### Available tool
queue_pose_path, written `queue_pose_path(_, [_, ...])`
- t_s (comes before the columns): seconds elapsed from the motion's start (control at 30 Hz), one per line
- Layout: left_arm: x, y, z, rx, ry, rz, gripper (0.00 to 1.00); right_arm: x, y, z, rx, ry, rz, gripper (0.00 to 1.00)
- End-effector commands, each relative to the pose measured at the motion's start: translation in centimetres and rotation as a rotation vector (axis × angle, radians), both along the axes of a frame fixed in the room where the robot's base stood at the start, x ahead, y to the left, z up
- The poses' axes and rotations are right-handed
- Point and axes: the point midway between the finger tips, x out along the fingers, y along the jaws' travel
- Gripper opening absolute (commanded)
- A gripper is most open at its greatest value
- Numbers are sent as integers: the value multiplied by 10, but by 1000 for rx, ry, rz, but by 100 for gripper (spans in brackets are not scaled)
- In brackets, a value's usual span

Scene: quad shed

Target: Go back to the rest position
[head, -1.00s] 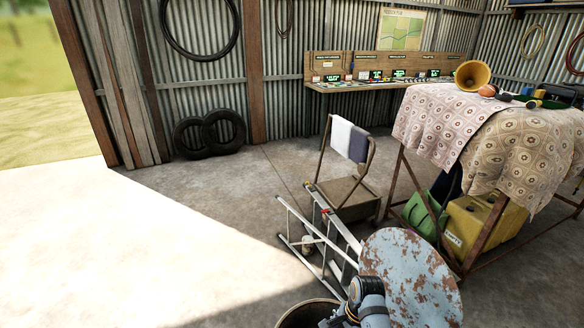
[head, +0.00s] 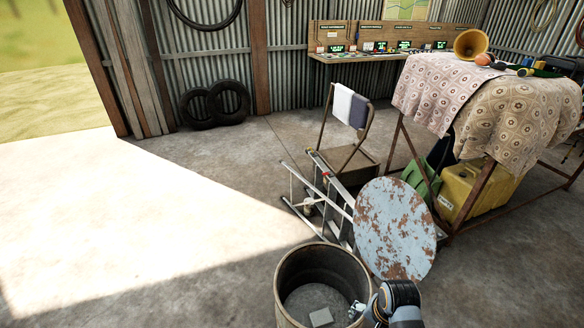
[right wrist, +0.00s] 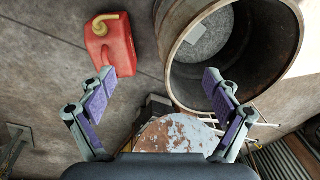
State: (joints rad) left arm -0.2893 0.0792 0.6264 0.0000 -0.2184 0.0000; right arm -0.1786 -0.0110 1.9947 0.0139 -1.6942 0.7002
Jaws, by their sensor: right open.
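My right gripper (right wrist: 158,100) is open in the right wrist view, its two purple-padded fingers wide apart with nothing between them. Its arm comes in at the bottom of the head view, beside the open drum (head: 279,290). The gripper end (head: 357,310) shows small at the drum's right rim. In the right wrist view the drum (right wrist: 290,45) lies ahead on the right. A small grey block (head: 321,317) is on the drum's floor, and it also shows in the wrist view (right wrist: 194,29). My left gripper is in neither view.
A rusty pale-blue disc (head: 394,228) stands beside the drum, near a fallen ladder (head: 322,195) and a chair (head: 345,125) with cloths. A cloth-covered table (head: 520,125) stands right. A red jerrycan (right wrist: 108,48) shows in the wrist view. The floor (head: 150,235) at left is clear.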

Motion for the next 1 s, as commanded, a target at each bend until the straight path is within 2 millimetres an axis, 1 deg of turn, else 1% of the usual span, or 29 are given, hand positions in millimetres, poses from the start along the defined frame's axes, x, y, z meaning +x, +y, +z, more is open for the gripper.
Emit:
queue_pose_path(0.03, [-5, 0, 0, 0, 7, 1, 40, -9, -6, 3, -23, -17, 58, 90])
queue_pose_path(0.13, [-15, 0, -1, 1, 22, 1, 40, -25, -15, 14, -70, -55, 199, 90])
queue_pose_path(0.23, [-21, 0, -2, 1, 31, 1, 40, -40, -22, 26, -119, -88, 340, 90])
queue_pose_path(0.4, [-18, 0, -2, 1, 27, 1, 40, -62, -29, 49, -199, -136, 564, 90])
queue_pose_path(0.57, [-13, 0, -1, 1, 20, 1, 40, -79, -31, 71, -269, -170, 759, 90])
queue_pose_path(0.77, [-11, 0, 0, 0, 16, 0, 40, -68, -36, 24, -261, -150, 756, 90])
queue_pose_path(0.87, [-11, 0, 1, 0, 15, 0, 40, -65, -38, -4, -256, -138, 752, 90])
queue_pose_path(0.97, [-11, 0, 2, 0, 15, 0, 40, -64, -42, -37, -251, -124, 749, 90])
queue_pose_path(1.0, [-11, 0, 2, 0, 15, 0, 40, -64, -43, -51, -248, -118, 748, 90])
